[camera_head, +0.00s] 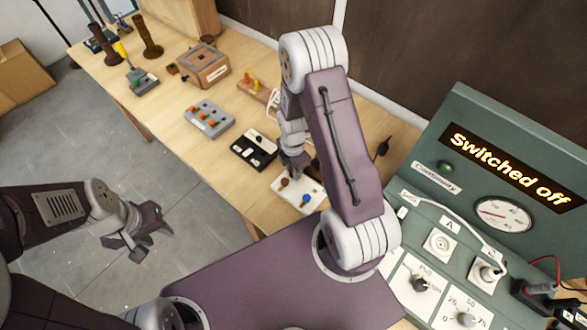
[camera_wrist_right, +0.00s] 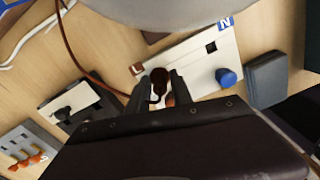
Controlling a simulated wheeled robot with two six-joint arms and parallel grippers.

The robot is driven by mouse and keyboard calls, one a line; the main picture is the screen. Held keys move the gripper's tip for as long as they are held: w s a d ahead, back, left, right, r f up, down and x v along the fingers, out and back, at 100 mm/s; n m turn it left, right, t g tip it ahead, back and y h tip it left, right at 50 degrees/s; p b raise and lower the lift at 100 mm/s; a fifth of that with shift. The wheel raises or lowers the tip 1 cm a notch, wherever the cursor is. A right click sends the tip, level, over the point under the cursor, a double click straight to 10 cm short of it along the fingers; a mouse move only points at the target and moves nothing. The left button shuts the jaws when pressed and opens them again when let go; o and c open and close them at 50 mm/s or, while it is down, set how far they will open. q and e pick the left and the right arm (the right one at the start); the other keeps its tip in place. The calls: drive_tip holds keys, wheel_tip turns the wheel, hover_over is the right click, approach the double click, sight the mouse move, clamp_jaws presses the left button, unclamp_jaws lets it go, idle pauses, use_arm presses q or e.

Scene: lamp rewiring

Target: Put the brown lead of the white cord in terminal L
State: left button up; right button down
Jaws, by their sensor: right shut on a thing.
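The white terminal block (camera_head: 312,191) lies on the bench, with a brown knob (camera_head: 284,182) and a blue knob (camera_head: 305,198). In the right wrist view, the brown knob (camera_wrist_right: 159,76) is beside the L label (camera_wrist_right: 137,69), and the blue knob (camera_wrist_right: 227,77) is on the N side. My right gripper (camera_wrist_right: 160,92) is shut at the L end, close to the brown knob. The brown lead (camera_wrist_right: 72,50) curves down to its left finger; its tip is hidden. The white cord (camera_wrist_right: 28,42) lies at upper left. My left gripper (camera_head: 143,232) is open and empty, off the bench.
A black-and-white switch piece (camera_head: 254,149) and a grey block with orange parts (camera_head: 208,120) lie left of the terminal block. A wooden box (camera_head: 204,67) stands farther back. The green test panel (camera_head: 470,130) at right reads "Switched off".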

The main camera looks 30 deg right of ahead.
drive_tip(key=shift+r+p, duration=0.15)
drive_tip(key=shift+p, duration=0.3)
idle(2.0)
drive_tip(key=c, duration=1.1)
unclamp_jaws()
drive_tip(key=shift+o, duration=0.2)
wheel_tip(320, 180, up, 9)
drive_tip(key=shift+r+b, duration=0.1)
drive_tip(key=shift+b, duration=0.5)
